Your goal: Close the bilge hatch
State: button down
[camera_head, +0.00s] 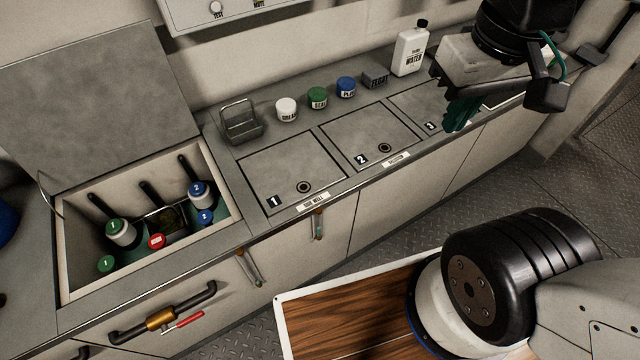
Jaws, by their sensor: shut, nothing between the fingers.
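A large grey lid (92,88) stands raised at the left, tilted back against the wall. Below it is an open well (67,262) in the counter, with pipes, numbered green and blue capped parts and a red cap inside. No readable label names this as the bilge hatch. Flat hatches numbered 1 (284,168), 2 (364,133) and 3 (414,104) lie shut to its right. My gripper (461,114) has teal fingers, which are shut and empty. It hangs over the right end of the counter, by hatch 3, far from the raised lid.
A metal caddy (240,122), white (286,110), green (317,98) and blue (346,87) jars, a grey float block (375,76) and a water jug (411,48) line the counter's back. A barred handle (163,316) sticks out from the front. A wood-topped panel (345,315) lies below.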

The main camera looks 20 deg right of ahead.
aim_at(75, 113)
jog(key=u, duration=0.5)
jog(key=k, duration=0.6)
jog(key=u, duration=1.25)
jog(key=i, duration=1.05)
jog(key=z, duration=0.65)
jog(key=i, duration=0.45)
jog(key=z, duration=0.6)
